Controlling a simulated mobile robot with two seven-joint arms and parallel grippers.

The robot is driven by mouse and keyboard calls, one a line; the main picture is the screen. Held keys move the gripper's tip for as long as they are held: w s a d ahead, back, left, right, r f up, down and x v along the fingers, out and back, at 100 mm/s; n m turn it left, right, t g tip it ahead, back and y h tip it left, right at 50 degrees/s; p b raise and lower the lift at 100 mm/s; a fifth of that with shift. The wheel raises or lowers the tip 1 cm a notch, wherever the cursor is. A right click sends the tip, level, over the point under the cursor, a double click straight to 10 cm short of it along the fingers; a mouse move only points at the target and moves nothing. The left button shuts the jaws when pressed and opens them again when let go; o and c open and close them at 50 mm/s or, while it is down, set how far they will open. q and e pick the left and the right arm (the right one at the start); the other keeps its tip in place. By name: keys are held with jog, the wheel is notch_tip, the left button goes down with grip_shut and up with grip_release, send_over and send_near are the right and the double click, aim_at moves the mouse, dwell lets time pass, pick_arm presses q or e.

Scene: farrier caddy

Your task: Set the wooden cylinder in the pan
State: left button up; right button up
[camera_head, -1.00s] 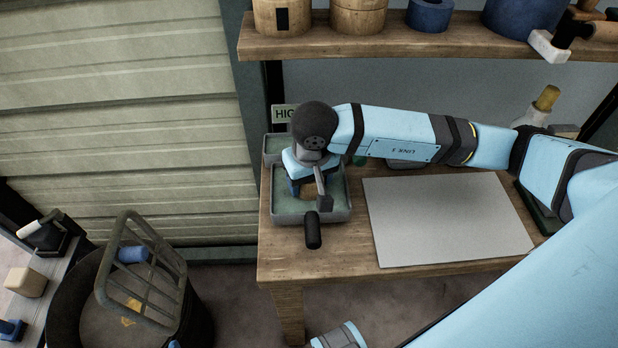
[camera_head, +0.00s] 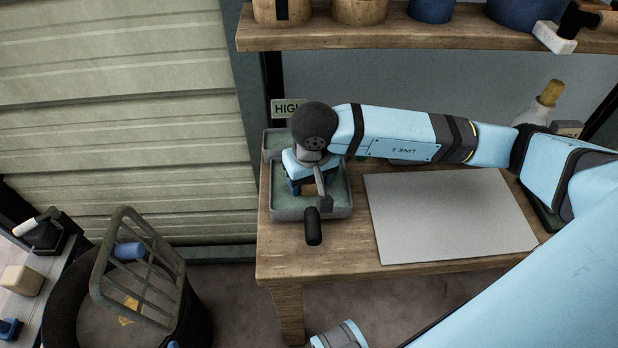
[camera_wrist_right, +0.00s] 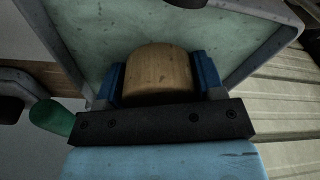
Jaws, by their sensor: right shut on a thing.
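The wooden cylinder (camera_wrist_right: 158,72) sits between the blue fingers of my right gripper (camera_wrist_right: 160,88) in the right wrist view, and the gripper is shut on it. In the head view my right gripper (camera_head: 308,188) points down inside the outline of the grey-rimmed pan (camera_head: 342,212), near its middle. The pan's greenish floor also shows behind the cylinder in the wrist view (camera_wrist_right: 95,38). I cannot tell whether the cylinder touches the floor. In the head view the gripper and wrist hide most of the cylinder. My left gripper is not in view.
The pan stands at the left end of a wooden table (camera_head: 300,262). A grey sheet (camera_head: 450,218) lies to its right. A shelf (camera_head: 400,40) with wooden and blue pieces runs above. A dark bin (camera_head: 190,320) with a wire rack (camera_head: 140,262) stands at lower left.

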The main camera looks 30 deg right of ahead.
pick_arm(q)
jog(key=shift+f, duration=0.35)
pick_arm(e)
jog(key=shift+f, duration=0.3)
jog(key=o, duration=1.5)
jog(key=shift+o, duration=0.2)
jog(key=shift+r, duration=0.2)
jog(key=r, duration=0.5)
jog(key=shift+s+r, duration=0.25)
jog(key=shift+r, duration=0.05)
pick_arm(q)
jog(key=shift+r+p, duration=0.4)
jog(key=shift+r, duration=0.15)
pick_arm(e)
notch_tip(320, 180, up, 8)
jog(key=s, duration=0.1)
jog(key=shift+a+f, duration=0.1)
